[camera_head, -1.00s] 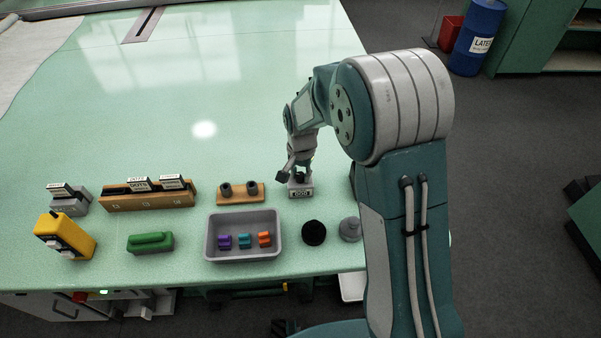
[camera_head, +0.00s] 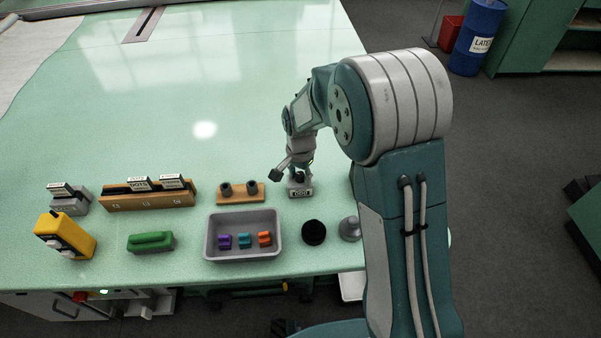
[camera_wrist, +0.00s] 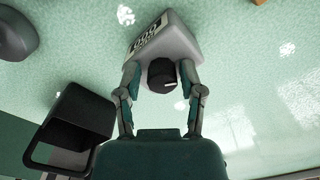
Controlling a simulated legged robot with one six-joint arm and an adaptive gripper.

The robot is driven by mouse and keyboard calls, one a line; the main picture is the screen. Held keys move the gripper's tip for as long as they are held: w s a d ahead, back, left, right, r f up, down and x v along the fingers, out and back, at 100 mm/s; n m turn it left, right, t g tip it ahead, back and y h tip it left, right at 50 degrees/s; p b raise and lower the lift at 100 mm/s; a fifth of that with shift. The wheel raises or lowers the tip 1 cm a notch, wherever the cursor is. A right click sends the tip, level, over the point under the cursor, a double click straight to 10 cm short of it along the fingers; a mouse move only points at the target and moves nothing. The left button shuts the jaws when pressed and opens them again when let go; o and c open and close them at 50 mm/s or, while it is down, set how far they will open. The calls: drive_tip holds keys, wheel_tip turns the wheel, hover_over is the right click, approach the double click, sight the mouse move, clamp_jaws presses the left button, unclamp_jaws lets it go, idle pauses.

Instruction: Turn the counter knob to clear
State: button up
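The counter is a small grey box (camera_head: 300,191) on the green table, with a digit window on its front that looks like zeros but is too small to be sure. It also shows in the wrist view (camera_wrist: 178,42). Its black round knob (camera_wrist: 162,75) has a white mark line pointing right in the wrist view. In the head view my gripper (camera_head: 293,174) is just above the counter, partly hiding the knob.
A grey tray (camera_head: 243,256) with three small coloured pieces lies in front to the left. A wooden two-peg block (camera_head: 240,198) stands left of the counter. A black cup (camera_head: 313,232) and a grey knobbed piece (camera_head: 350,229) sit in front.

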sight(299, 175)
drive_tip(key=shift+w+a, duration=0.1)
drive_tip(key=shift+a, duration=0.05)
drive_tip(key=shift+r, duration=0.1)
drive_tip(key=shift+w+r, duration=0.1)
drive_tip(key=shift+r, duration=0.05)
wheel_tip(299, 175, up, 12)
drive_tip(key=shift+f, duration=0.25)
idle(0.5)
drive_tip(key=s+d+r+n+t, duration=0.2)
drive_tip(key=s+d+r, duration=0.1)
drive_tip(key=s, duration=0.5)
drive_tip(key=s+d+r+n+t, duration=0.1)
drive_tip(key=s+d+r+n, duration=0.2)
drive_tip(key=s, duration=0.5)
drive_tip(key=s+d+r+n+t, duration=0.2)
drive_tip(key=s+d+r+n, duration=0.1)
drive_tip(key=s, duration=0.6)
wheel_tip(299, 175, up, 2)
drive_tip(key=shift+d+r+t, duration=0.15)
drive_tip(key=shift+d+t, duration=0.15)
drive_tip(key=shift+d, duration=0.4)
